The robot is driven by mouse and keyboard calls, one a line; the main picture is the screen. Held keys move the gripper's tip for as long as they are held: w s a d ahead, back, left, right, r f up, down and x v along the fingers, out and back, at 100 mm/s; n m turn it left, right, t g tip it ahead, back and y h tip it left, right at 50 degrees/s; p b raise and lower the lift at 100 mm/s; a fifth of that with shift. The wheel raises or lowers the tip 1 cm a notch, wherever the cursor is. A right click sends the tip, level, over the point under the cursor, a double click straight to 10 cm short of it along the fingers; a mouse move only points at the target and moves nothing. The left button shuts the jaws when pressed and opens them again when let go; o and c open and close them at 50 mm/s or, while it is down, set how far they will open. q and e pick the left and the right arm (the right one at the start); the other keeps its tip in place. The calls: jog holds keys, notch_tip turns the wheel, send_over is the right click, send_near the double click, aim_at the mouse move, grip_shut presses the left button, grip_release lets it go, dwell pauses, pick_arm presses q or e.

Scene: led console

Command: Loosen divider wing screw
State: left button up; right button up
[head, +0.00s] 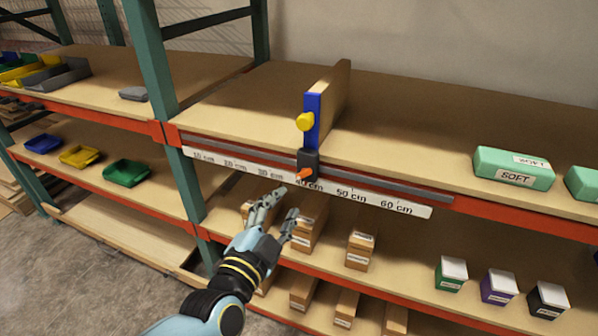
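The divider (333,95) is an upright wooden board on the upper shelf, with a blue front strip (312,118) and a yellow knob (305,122). A dark clamp block (309,160) at its foot sits on the rail at the shelf's front edge. The orange wing screw (305,174) sticks out of the block's front, near the 40 cm mark. My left gripper (286,203) is open and empty, just below and left of the wing screw, its fingers pointing up toward it without visible contact. My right gripper is not in view.
A white centimetre scale (345,194) runs under the rail. Small cartons (360,250) stand on the shelf below, behind and beside my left gripper. Green SOFT packs (514,168) lie at the right of the upper shelf. A green post (160,90) stands left of the divider.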

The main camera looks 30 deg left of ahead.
aim_at(303, 176)
pick_arm(q)
jog(key=w, duration=0.3)
jog(key=w+a, duration=0.1)
jog(key=w, duration=0.5)
jog(key=shift+a+f, duration=0.1)
jog(key=shift+a, duration=0.25)
grip_shut()
